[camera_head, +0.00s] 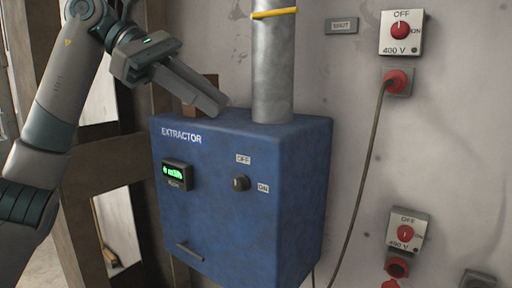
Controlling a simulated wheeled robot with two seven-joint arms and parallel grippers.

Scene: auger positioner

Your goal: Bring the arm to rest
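My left arm (55,110) comes in from the left, and its grey gripper (218,104) points right and down. The two fingers lie close together with nothing seen between them, so the gripper looks shut and empty. The fingertips are in front of or just above the top left part of the blue extractor box (225,225); I cannot tell if they touch it. The box has a lit green display (177,174) and a dark knob (240,183) between OFF and ON labels. My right gripper is out of view.
A metal pipe (272,70) with a yellow band rises from the box. On the grey wall at right are a red 400 V switch (401,31), a red socket (397,81) with a hanging cable (366,160), and a lower switch (405,232). A brown frame (90,180) stands at left.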

